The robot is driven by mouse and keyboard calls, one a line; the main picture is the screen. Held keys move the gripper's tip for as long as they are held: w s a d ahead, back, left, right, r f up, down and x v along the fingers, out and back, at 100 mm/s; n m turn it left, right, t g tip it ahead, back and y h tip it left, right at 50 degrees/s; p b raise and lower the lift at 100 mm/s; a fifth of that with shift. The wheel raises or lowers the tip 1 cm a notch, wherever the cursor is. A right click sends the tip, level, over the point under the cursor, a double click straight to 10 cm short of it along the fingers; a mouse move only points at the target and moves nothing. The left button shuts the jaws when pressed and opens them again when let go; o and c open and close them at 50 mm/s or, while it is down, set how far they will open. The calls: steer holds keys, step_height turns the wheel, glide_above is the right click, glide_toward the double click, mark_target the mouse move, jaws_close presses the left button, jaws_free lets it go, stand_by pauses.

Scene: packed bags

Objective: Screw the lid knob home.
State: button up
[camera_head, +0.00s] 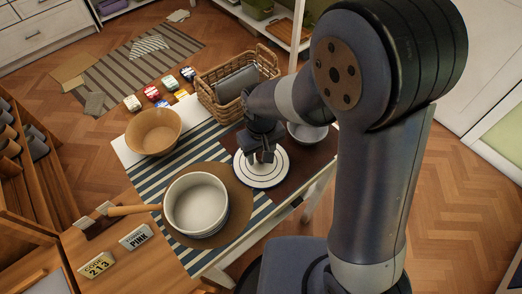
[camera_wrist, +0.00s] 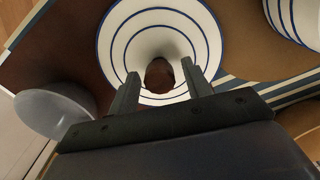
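The lid (camera_head: 275,178) is white with dark blue rings and lies flat on the table in the head view. It also shows in the wrist view (camera_wrist: 120,42). Its brown round knob (camera_wrist: 160,74) stands at the lid's centre in the wrist view; my gripper hides it in the head view. My gripper (camera_head: 262,158) points down over the lid's middle. In the wrist view its two fingers stand either side of the knob, with a small gap on each side. Whether the knob is seated tight cannot be seen.
A white pot (camera_head: 197,205) with a wooden handle stands left of the lid on a round brown mat (camera_head: 241,228). A grey bowl (camera_head: 307,133) is close on the right. A wicker basket (camera_head: 213,108) and a tan bowl (camera_head: 153,132) stand behind.

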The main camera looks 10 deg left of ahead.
steer(key=c, duration=0.9)
steer(key=shift+o, duration=0.2)
steer(key=shift+m, duration=1.8)
steer(key=shift+m, duration=1.7)
steer(key=shift+m, duration=0.6)
steer(key=shift+m+b, duration=0.3)
steer(key=shift+m, duration=0.8)
